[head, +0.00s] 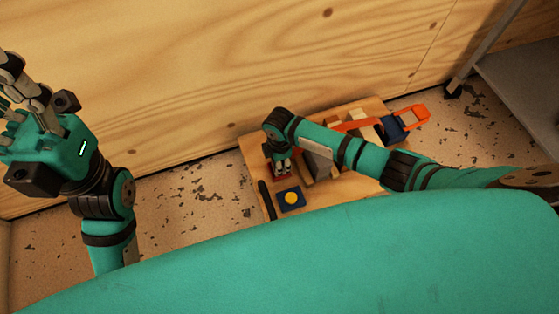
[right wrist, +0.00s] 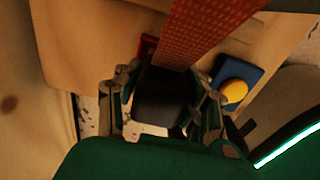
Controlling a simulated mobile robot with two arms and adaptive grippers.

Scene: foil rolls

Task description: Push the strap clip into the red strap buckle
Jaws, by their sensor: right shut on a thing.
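My right gripper (right wrist: 165,105) is shut on the dark strap clip (right wrist: 160,96), which sits between its fingers in the right wrist view. A red-orange woven strap (right wrist: 208,32) runs from the clip. A bit of the red strap buckle (right wrist: 148,46) shows just beyond the clip; the rest is hidden behind clip and fingers. In the head view the right gripper (head: 282,163) is low over the red buckle (head: 272,172). I cannot tell whether the clip touches the buckle. My left gripper (head: 22,100) is raised at the far left, away from the board; its fingertips are unclear.
A wooden wall (head: 200,70) stands behind. The surface left of the board is clear.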

